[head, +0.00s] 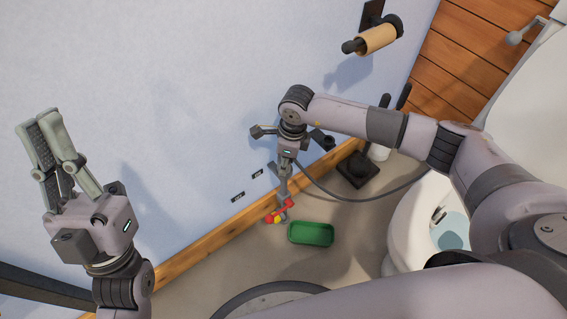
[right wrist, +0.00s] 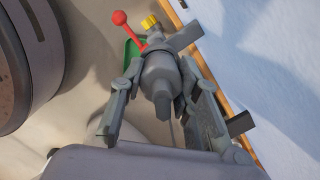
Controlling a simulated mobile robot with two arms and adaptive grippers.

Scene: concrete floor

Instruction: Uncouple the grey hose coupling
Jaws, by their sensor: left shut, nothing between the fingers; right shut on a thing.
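The grey hose coupling (right wrist: 160,78) sits between the fingers of my right gripper (right wrist: 161,68) in the right wrist view. A red lever with a ball end (right wrist: 119,19) and a yellow ribbed part (right wrist: 150,22) show just beyond it. In the head view my right gripper (head: 284,188) points down low by the wall, shut on the coupling, which is mostly hidden there. The red and yellow parts (head: 277,217) show at its tips. I cannot tell whether the coupling's halves are joined. My left gripper (head: 56,125) is shut and empty, raised at the left, far from the coupling.
A green tray (head: 311,244) lies on the floor close by the coupling. A dark hose (head: 350,199) runs right towards the toilet (head: 407,219). A toilet brush stand (head: 358,170) and a paper roll holder (head: 377,40) are by the wall.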

